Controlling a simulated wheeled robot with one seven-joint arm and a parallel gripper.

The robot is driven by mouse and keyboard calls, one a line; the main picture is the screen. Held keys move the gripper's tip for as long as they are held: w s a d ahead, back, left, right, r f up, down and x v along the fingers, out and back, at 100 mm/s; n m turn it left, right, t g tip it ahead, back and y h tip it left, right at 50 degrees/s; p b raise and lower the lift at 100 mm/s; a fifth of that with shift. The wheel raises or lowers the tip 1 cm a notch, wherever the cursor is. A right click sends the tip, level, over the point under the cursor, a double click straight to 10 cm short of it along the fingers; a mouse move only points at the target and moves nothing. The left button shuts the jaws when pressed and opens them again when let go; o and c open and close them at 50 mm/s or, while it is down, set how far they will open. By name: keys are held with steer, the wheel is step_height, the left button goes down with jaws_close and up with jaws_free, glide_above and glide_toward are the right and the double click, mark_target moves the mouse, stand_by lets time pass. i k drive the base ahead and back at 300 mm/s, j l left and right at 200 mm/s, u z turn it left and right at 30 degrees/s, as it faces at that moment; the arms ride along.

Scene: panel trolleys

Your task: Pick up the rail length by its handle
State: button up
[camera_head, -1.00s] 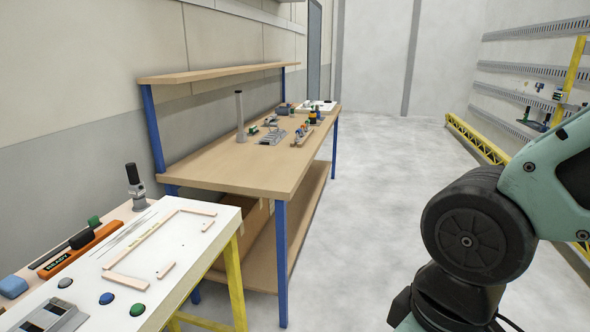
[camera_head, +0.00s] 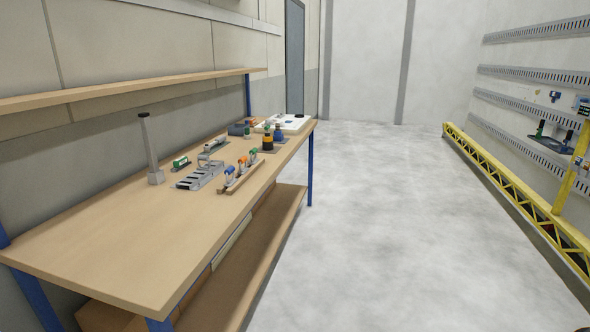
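My gripper is not in view. On the workbench (camera_head: 110,235) ahead on the left, a grey slotted metal piece (camera_head: 200,177) lies flat near the middle. Beyond it is another slim grey piece (camera_head: 214,146). Either may be the rail length, but they are too small to tell, and I cannot make out a handle on them.
A grey post (camera_head: 151,150) stands on the bench beside a small green item (camera_head: 180,162). A rack with coloured handles (camera_head: 241,172) sits near the bench's right edge. A white tray (camera_head: 287,122) lies at the far end. The floor (camera_head: 390,210) to the right is clear.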

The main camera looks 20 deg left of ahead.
mark_target(198, 178)
steer(key=i+u, duration=0.15)
steer(key=i, duration=0.5)
steer(key=i+u, duration=0.15)
steer(key=i, duration=0.5)
steer(key=i+l+u, duration=0.2)
steer(key=i, duration=0.45)
steer(key=i+u, duration=0.4)
steer(key=i+l+u, duration=0.15)
steer(key=i+u, duration=0.25)
steer(key=i, duration=0.2)
steer(key=i+u, duration=0.25)
steer(key=u, duration=0.2)
steer(key=i+u, duration=0.25)
steer(key=u, duration=0.25)
steer(key=i+u, duration=0.25)
steer(key=u, duration=0.2)
steer(key=i+l+u, duration=0.2)
steer(key=u, duration=0.25)
